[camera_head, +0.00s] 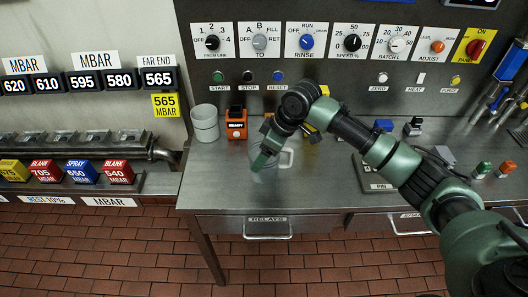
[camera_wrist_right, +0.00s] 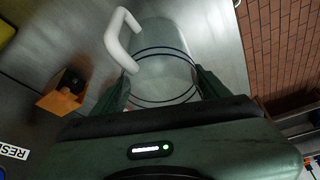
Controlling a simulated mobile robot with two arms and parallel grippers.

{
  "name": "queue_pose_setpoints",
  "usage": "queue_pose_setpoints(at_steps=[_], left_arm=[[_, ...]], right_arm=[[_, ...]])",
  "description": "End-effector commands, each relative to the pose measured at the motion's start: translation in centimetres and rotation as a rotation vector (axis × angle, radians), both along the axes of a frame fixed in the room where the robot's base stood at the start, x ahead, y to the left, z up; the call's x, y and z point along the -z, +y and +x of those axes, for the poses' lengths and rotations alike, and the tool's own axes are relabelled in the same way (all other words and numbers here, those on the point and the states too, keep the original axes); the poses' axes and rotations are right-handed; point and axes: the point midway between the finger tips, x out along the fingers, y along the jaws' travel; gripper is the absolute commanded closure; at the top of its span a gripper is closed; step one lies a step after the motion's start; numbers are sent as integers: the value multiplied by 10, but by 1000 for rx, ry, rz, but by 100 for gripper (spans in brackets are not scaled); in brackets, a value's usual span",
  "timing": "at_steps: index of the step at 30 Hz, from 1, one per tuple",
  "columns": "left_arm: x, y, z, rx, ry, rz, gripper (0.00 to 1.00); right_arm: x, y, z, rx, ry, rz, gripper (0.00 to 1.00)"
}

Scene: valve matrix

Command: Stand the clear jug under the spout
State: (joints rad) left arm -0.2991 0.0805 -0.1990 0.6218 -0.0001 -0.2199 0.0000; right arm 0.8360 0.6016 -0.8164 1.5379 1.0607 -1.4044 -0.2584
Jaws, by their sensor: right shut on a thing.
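The clear jug (camera_wrist_right: 165,45) shows in the right wrist view between my right gripper's two fingers (camera_wrist_right: 163,90). It has a pale handle (camera_wrist_right: 122,40) and dark rings around its body. In the head view the jug (camera_head: 268,160) is mostly hidden by my right gripper (camera_head: 259,161), with its handle (camera_head: 287,157) on the right. My right gripper is shut on the jug, near the left part of the steel bench (camera_head: 225,180). I cannot tell whether its base touches the bench. No spout can be made out for certain. My left gripper is out of view.
A grey cup (camera_head: 205,124) and an orange box (camera_head: 236,123) stand left of the jug, at the back. A panel of knobs (camera_head: 306,41) rises behind. A keypad plate (camera_head: 375,175) lies to the right. Blue-and-metal fittings (camera_head: 497,96) are at the far right.

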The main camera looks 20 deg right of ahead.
Motion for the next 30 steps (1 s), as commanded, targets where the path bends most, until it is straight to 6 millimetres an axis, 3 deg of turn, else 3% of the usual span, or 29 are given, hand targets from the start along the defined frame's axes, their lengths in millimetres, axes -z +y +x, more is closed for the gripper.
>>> queue_pose_setpoints(at_steps=[4, 5, 6, 7, 20, 30], left_arm=[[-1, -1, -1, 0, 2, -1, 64], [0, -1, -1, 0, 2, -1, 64], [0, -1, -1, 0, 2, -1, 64], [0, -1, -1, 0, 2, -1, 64], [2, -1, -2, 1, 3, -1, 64], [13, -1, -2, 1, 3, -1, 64]], right_arm=[[2, 0, 0, 0, 1, 1, 67], [2, 0, 0, 0, 0, 0, 16], [2, 0, 0, 0, 0, 0, 5], [2, 0, 0, 0, 0, 0, 3], [-8, -2, -1, 1, -2, 0, 3], [-71, -23, -17, 1, -5, 0, 3]])
